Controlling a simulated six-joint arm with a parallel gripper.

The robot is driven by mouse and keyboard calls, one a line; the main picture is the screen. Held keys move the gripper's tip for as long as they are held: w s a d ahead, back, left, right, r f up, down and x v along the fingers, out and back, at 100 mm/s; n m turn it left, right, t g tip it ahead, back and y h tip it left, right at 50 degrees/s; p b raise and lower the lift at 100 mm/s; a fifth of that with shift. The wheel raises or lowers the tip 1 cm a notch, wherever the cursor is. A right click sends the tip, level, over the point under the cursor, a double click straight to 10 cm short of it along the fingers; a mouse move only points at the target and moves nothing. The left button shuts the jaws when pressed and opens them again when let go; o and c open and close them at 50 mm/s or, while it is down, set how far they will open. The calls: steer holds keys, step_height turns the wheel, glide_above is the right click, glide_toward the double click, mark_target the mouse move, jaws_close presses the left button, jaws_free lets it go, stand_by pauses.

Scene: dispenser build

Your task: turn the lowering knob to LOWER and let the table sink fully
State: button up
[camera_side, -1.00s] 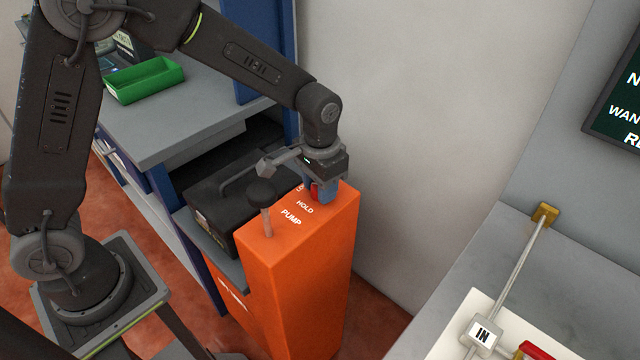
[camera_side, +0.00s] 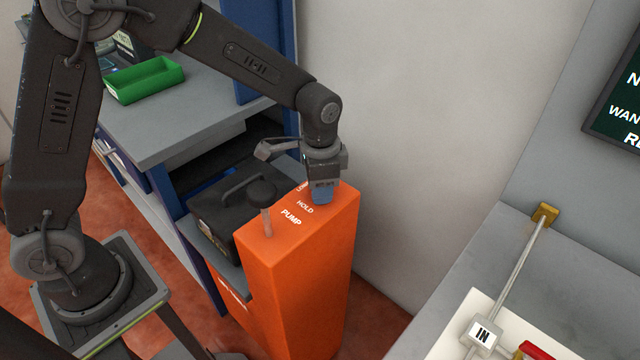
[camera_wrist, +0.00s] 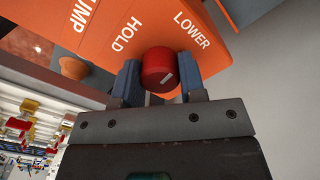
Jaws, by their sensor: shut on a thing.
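The red lowering knob (camera_wrist: 157,65) is between the two blue-grey fingers of my gripper (camera_wrist: 160,76) in the wrist view. A short white mark on the knob slants toward the upper right, on the LOWER side. The words HOLD and LOWER show on the orange column's top (camera_wrist: 145,38). In the side view my gripper (camera_side: 321,197) reaches down onto the orange column (camera_side: 300,265) and hides the knob. A black case (camera_side: 228,205) with a handle rests on the grey lift table (camera_side: 228,262) left of the column.
A black-topped pump lever (camera_side: 262,194) stands on the column close to my gripper. A grey bench (camera_side: 165,125) with a green tray (camera_side: 145,80) is behind the lift table. A wall is behind the column; a grey counter (camera_side: 420,335) is at right.

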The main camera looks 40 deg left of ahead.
steer(key=shift+m, duration=0.4)
steer(key=o, duration=0.9)
step_height(320, 180, up, 14)
steer(key=shift+f, duration=0.1)
stand_by(0.4)
